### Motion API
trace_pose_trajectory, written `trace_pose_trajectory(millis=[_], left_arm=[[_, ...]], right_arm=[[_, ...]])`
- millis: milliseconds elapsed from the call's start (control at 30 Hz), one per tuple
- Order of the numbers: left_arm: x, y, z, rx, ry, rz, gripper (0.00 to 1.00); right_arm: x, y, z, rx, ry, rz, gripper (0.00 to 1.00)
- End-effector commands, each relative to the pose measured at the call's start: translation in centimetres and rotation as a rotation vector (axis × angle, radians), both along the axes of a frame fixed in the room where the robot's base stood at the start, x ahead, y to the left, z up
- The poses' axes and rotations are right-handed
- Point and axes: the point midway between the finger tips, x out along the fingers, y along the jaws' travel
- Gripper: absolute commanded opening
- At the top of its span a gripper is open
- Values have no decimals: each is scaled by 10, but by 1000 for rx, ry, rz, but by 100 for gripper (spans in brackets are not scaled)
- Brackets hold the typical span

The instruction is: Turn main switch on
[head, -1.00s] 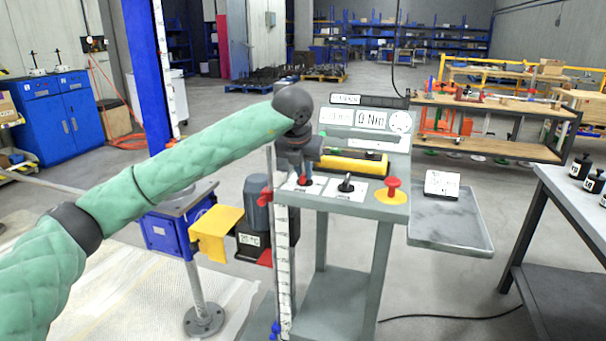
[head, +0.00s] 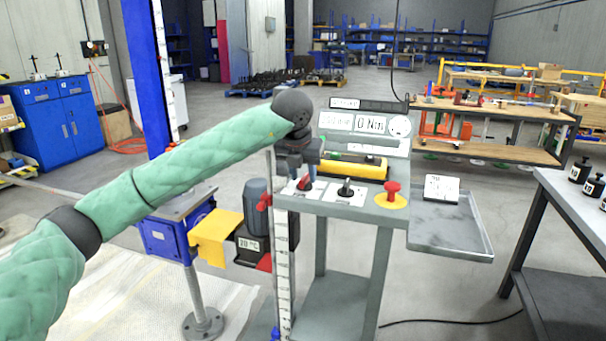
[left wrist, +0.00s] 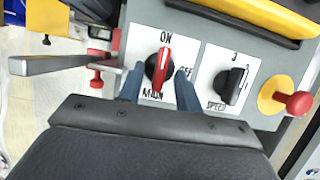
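The main switch (left wrist: 158,70) is a black knob with a red handle on a white plate marked ON, OFF and MAIN. In the left wrist view the red handle points up, a little tilted, towards ON. The switch also shows in the head view (head: 305,184), on the left of the grey console top. My left gripper (left wrist: 160,87) has its two blue fingers apart, one on each side of the knob, with no clear grip on it. In the head view the gripper (head: 297,160) is just above and behind the switch. My right gripper is not in view.
A black speed knob (left wrist: 232,85) sits right of the switch, then a red emergency button (head: 391,191) on a yellow base. A yellow bar (head: 352,167) and display panels stand behind. A grey tray (head: 450,229) is at right, a motor (head: 257,205) at left.

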Motion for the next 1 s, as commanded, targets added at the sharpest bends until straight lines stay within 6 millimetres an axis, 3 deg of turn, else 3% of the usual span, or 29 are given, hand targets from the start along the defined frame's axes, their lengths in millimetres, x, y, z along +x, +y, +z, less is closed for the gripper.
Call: trace_pose_trajectory(millis=[533,1000], left_arm=[[-25,8,64,-2,-2,1,35],[-27,9,69,-1,-1,1,35]], right_arm=[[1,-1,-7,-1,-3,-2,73],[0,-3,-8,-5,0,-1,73]])
